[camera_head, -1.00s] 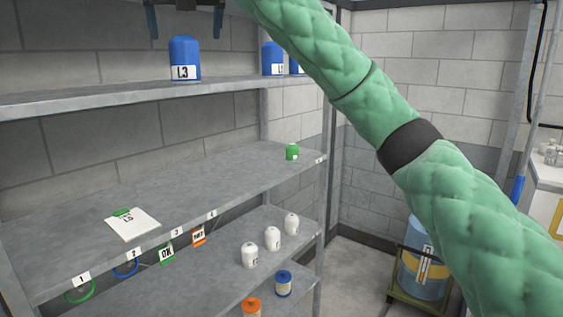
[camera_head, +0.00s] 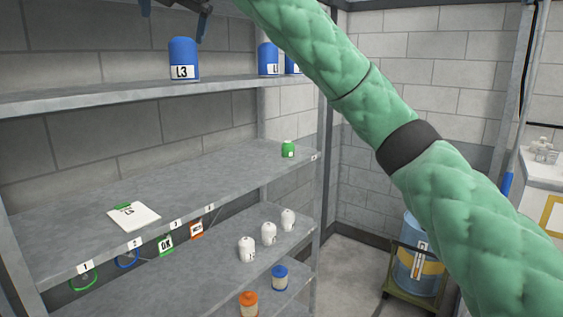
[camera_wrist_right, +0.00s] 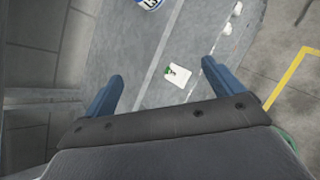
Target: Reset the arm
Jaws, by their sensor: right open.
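My right arm, in a green quilted sleeve, crosses the head view from the lower right to the top. My right gripper (camera_head: 174,18) is at the top edge of the head view, partly cut off, above the blue L3 container (camera_head: 183,60) and apart from it. In the right wrist view the two blue fingers of my right gripper (camera_wrist_right: 158,92) are spread wide with nothing between them. The L3 container stands upright on the upper shelf (camera_head: 120,94). My left gripper is not in view.
More blue containers (camera_head: 268,60) stand on the upper shelf. A green container (camera_head: 288,149) and a clipboard (camera_head: 134,216) are on the middle shelf. White containers (camera_head: 246,250) stand below, with orange (camera_head: 249,305) and blue-capped (camera_head: 280,279) ones. A blue drum (camera_head: 418,262) stands on a cart at right.

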